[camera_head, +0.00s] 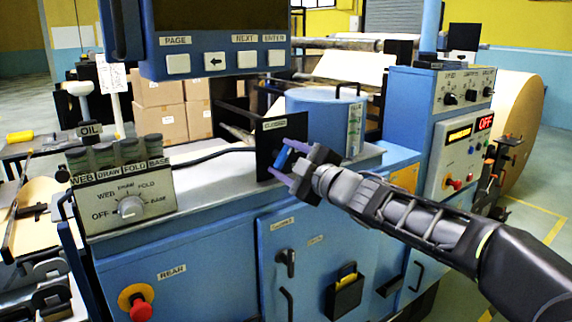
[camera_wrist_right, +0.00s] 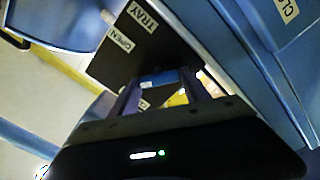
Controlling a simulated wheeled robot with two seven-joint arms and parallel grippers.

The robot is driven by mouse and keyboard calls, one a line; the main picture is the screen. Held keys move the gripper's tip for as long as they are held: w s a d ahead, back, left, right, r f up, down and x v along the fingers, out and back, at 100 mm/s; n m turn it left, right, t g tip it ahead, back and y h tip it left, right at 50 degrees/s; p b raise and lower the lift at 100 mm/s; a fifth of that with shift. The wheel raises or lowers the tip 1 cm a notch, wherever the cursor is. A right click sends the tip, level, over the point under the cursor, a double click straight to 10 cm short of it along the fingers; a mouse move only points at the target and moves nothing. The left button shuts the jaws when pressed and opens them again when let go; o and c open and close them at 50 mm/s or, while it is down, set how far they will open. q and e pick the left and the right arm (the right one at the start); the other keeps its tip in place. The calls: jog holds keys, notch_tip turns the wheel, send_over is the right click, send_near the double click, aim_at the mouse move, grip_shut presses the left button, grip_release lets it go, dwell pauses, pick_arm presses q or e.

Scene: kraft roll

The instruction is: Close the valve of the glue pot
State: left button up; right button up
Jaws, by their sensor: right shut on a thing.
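The glue pot (camera_head: 322,112) is a blue cylinder standing on the blue machine's top. A black plate (camera_head: 266,140) stands upright beside it, with a small label along its top that seems to read CLOSED. In the right wrist view the plate (camera_wrist_right: 112,66) carries OPEN and TRAY labels. The valve's blue handle (camera_head: 283,158) sits in front of the plate; it also shows in the wrist view (camera_wrist_right: 158,80). My right gripper (camera_head: 277,158) is shut on this handle, one purple finger on each side. The fingers partly hide the handle. My left gripper is not in view.
A console with an OFF/WEB/DRAW/FOLD/BASE knob (camera_head: 130,207) stands at the left, with oil jars (camera_head: 103,156) behind it. A control screen (camera_head: 212,20) hangs above. A control cabinet (camera_head: 455,130) rises at the right. The machine top left of the plate is mostly clear.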

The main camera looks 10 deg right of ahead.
jog(key=n+b, duration=0.1)
jog(key=n, duration=0.2)
jog(key=shift+f+n, duration=0.15)
jog(key=shift+n, duration=0.15)
jog(key=shift+n+b, duration=0.55)
jog(key=shift+n, duration=1.05)
jog(key=o, duration=1.4)
jog(key=shift+s, duration=0.15)
jog(key=v, duration=0.7)
jog(key=shift+s, duration=0.25)
